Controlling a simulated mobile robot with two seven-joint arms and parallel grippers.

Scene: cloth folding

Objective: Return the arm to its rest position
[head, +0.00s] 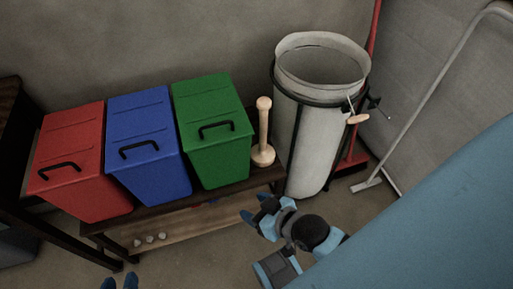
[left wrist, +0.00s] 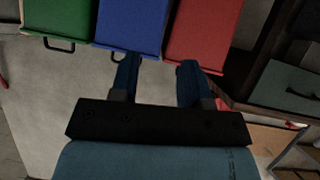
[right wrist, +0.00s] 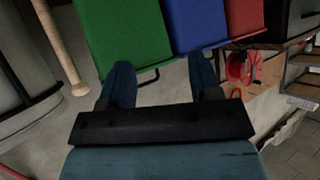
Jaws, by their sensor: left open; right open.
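My left gripper (head: 120,282) shows only as two blue fingertips at the bottom edge of the head view. In the left wrist view its fingers (left wrist: 156,66) are apart with nothing between them, below the blue and red bins. My right gripper (head: 257,207) is in front of the shelf's right end in the head view. In the right wrist view its fingers (right wrist: 161,68) are apart and empty, near the lower edges of the green and blue bins. Most of the left arm is out of the head view. No cloth shows.
A red bin (head: 72,155), a blue bin (head: 147,140) and a green bin (head: 213,125) stand on a wooden shelf (head: 150,202). A wooden pestle-like stand (head: 263,130) is beside them. A tall pale barrel (head: 308,145) stands to the right. Open floor (head: 190,260) lies in front.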

